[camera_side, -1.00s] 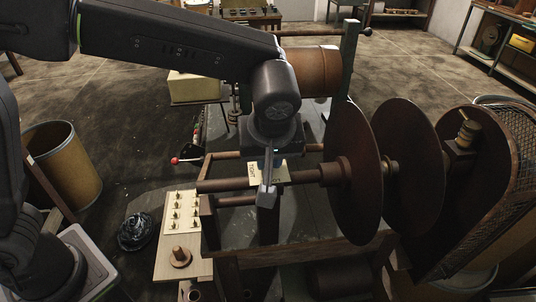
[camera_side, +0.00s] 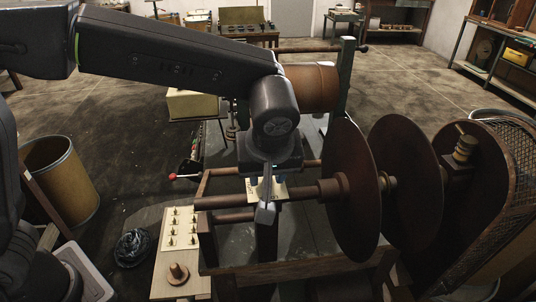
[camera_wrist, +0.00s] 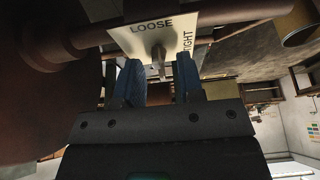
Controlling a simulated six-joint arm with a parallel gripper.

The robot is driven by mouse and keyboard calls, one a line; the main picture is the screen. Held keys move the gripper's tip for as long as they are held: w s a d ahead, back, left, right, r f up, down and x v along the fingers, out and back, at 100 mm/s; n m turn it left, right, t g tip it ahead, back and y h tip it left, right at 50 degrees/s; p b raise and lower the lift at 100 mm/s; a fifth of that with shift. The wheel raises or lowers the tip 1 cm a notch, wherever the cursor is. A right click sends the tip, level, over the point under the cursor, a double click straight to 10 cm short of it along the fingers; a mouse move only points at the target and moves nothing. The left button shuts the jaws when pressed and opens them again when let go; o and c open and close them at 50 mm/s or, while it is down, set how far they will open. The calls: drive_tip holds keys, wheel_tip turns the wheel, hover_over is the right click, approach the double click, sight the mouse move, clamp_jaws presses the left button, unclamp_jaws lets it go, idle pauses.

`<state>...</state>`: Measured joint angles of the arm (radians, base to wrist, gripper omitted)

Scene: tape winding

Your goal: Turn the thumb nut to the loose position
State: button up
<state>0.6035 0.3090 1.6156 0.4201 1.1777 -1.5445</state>
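A cream plate (camera_wrist: 160,38) marked LOOSE and TIGHT fills the top of the wrist view. The thumb nut (camera_wrist: 158,54) is a small metal piece standing out from its middle. My gripper (camera_wrist: 160,76) is open, with one blue-padded finger on each side of the nut and visible gaps between. In the side view my gripper (camera_side: 266,205) reaches down over the plate (camera_side: 280,190) beside the horizontal shaft, and covers the nut. I cannot tell which label the nut points to.
The brown shaft (camera_side: 225,203) runs beside the plate to large dark discs (camera_side: 352,190) on the right. A board with several small hooks (camera_side: 181,229) and a wooden knob (camera_side: 178,272) lie at the left. A red-tipped lever (camera_side: 173,176) sticks out nearby.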

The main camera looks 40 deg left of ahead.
drive_tip(key=v, duration=1.3)
drive_tip(key=shift+r, duration=0.1)
drive_tip(key=s+a+m+h, duration=0.1)
drive_tip(key=s+a+m, duration=0.15)
drive_tip(key=a, duration=0.45)
drive_tip(key=s+a+m+h, duration=0.1)
drive_tip(key=s+a+m, duration=0.15)
drive_tip(key=a, duration=0.45)
drive_tip(key=s+a+f+m+t+h, duration=0.1)
drive_tip(key=s+a+f+m+t, duration=0.1)
drive_tip(key=s+a+f+m, duration=0.2)
drive_tip(key=s+a+f, duration=0.3)
drive_tip(key=s+f, duration=0.1)
drive_tip(key=shift+s+a+f, duration=0.2)
drive_tip(key=shift+a, duration=0.2)
